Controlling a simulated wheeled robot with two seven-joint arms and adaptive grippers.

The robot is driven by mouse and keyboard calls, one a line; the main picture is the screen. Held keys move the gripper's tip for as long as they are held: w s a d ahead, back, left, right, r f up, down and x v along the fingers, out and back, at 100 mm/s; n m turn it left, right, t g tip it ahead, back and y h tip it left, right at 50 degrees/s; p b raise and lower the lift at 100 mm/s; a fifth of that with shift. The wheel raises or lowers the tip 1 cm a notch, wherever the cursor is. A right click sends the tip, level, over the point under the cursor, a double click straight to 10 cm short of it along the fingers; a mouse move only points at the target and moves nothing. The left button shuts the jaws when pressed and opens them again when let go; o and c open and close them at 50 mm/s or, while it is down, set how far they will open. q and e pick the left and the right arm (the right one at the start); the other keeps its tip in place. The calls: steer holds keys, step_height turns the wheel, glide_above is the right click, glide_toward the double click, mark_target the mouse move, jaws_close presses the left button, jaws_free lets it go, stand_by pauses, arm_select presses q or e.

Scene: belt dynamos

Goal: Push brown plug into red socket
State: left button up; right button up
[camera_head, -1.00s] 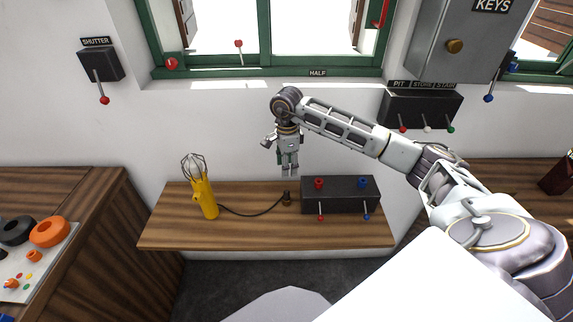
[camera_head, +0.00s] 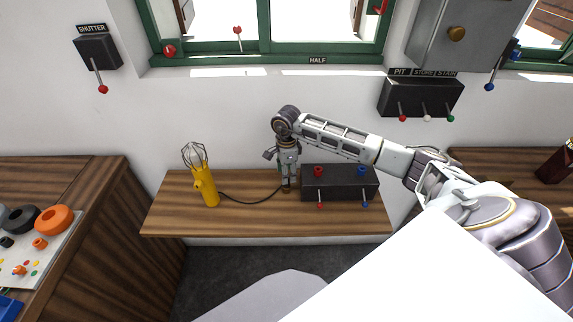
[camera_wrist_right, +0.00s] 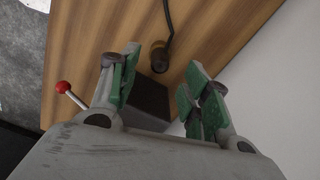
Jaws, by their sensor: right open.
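The brown plug (camera_head: 287,189) stands on the wooden shelf, left of the black socket box, with a dark cable running left from it. It also shows in the right wrist view (camera_wrist_right: 159,56), beyond the fingertips. The red socket (camera_head: 318,171) is on top of the black box (camera_head: 340,185), on its left side; a blue socket (camera_head: 361,171) is on its right side. My right gripper (camera_head: 287,180) points down just above the plug. In the right wrist view its green-padded fingers (camera_wrist_right: 157,80) are apart with nothing between them. My left gripper is not in view.
A yellow caged lamp (camera_head: 205,185) stands on the shelf's left, joined to the cable. Two levers, red-tipped (camera_head: 320,204) and blue-tipped (camera_head: 365,204), stick out of the box's front. The wooden shelf (camera_head: 240,222) is clear along its front.

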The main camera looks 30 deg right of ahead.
step_height(320, 180, down, 3)
steer(key=shift+f, duration=0.65)
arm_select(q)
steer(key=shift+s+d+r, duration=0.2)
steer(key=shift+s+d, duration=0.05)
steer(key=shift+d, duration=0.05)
arm_select(e)
steer(key=shift+c, duration=0.3)
jaws_close()
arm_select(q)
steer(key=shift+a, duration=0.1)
arm_select(e)
steer(key=shift+r, duration=0.15)
arm_select(q)
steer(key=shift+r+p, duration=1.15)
steer(key=shift+p, duration=0.15)
arm_select(e)
steer(key=shift+r, duration=2.1)
